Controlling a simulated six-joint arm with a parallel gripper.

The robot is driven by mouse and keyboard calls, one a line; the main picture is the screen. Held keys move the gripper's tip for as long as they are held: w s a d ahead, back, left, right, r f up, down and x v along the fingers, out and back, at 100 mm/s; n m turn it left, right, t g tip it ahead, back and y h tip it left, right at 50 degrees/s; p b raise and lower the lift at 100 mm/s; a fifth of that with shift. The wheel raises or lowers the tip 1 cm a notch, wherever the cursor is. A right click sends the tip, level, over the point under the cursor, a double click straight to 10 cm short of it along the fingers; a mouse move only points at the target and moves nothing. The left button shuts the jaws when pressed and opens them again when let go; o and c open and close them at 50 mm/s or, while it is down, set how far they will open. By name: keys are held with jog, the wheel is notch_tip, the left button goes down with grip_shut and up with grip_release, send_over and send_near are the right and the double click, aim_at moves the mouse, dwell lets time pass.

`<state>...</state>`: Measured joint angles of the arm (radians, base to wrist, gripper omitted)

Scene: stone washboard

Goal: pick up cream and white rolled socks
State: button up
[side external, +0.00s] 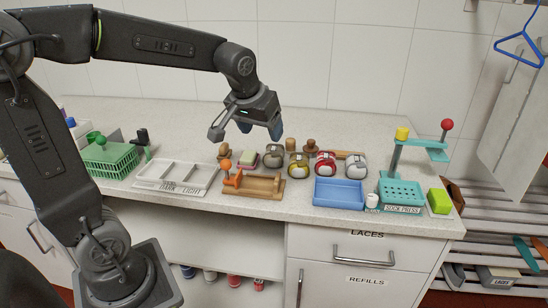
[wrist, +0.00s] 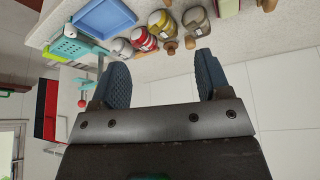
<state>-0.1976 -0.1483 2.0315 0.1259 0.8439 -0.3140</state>
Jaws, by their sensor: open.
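Several rolled sock pairs stand in a group on the counter. The palest, whitish pair (side external: 357,166) is at the right end, beside a red and white pair (side external: 325,164); it fits cream and white best, though its exact colours are hard to tell. It also shows in the wrist view (wrist: 122,47), at the left of the group. A yellowish pair (side external: 298,166) and a greyish pair (side external: 273,156) stand further left. My gripper (side external: 246,129) is open and empty, above and left of the whitish pair. Its blue fingers (wrist: 160,75) are wide apart in the wrist view.
A blue tray (side external: 339,192) and a teal press stand (side external: 402,193) are in front and right of the socks. A wooden rack (side external: 258,186) with an orange knob stands in front left. A pale divided tray (side external: 172,178) and green basket (side external: 108,160) are further left.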

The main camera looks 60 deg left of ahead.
jog(key=w+a+f+n, duration=0.2)
jog(key=w+a+f, duration=0.1)
jog(key=w+a, duration=0.3)
jog(key=n+g+y, duration=0.1)
jog(key=n+g, duration=0.1)
send_near(274, 150)
jog(key=shift+t, duration=0.3)
jog(key=x, duration=1.2)
jog(key=shift+s+a+f, duration=0.15)
jog(key=shift+f, duration=0.15)
jog(key=c, duration=0.8)
